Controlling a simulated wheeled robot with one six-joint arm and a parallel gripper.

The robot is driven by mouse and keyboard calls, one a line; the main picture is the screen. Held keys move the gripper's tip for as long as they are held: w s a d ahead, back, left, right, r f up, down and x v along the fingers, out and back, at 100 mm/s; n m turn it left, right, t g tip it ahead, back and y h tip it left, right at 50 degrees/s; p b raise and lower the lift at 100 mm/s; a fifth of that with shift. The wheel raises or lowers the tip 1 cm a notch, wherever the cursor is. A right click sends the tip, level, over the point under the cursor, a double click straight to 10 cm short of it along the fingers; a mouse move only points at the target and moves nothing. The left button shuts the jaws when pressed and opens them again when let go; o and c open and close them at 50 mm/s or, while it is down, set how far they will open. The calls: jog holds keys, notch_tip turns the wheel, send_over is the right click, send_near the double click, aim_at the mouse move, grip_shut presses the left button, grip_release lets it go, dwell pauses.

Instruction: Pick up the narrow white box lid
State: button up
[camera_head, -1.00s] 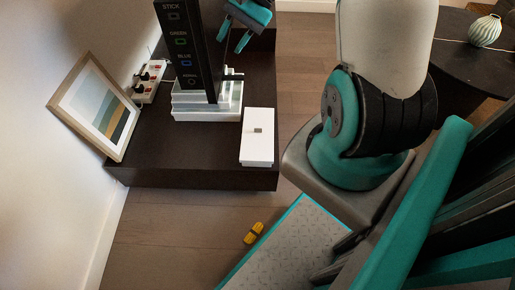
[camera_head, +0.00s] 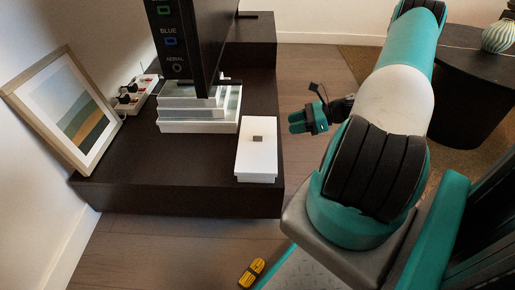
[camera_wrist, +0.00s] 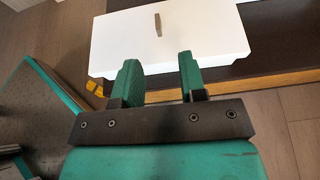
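The narrow white box lid (camera_head: 257,156) sits on top of a white box at the front right corner of the dark low cabinet. It has a small grey handle (camera_head: 257,139) on top. In the wrist view the lid (camera_wrist: 200,38) lies beyond my fingers, with the handle (camera_wrist: 158,25) standing up from it. My gripper (camera_head: 297,122) is to the right of the lid in the head view, apart from it. In the wrist view my gripper (camera_wrist: 158,75) is open, its two green fingers spread with nothing between them.
The dark cabinet (camera_head: 150,185) also bears a screen (camera_head: 190,40) on stacked white boxes (camera_head: 195,125), a leaning framed picture (camera_head: 75,110) and a power strip (camera_head: 135,95). A yellow object (camera_head: 251,273) lies on the floor. A round dark table (camera_head: 465,80) stands at right.

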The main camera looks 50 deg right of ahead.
aim_at(265, 141)
jog(key=b+x, duration=0.2)
jog(key=x, duration=0.4)
jog(key=shift+f, duration=0.2)
jog(key=b+x, duration=0.4)
jog(key=shift+s+a+f, duration=0.2)
jog(key=shift+s+f, duration=0.05)
jog(key=shift+f, duration=0.2)
jog(key=shift+w+a+b, duration=0.3)
jog(key=shift+w+a, duration=0.05)
jog(key=shift+w, duration=0.05)
grip_shut()
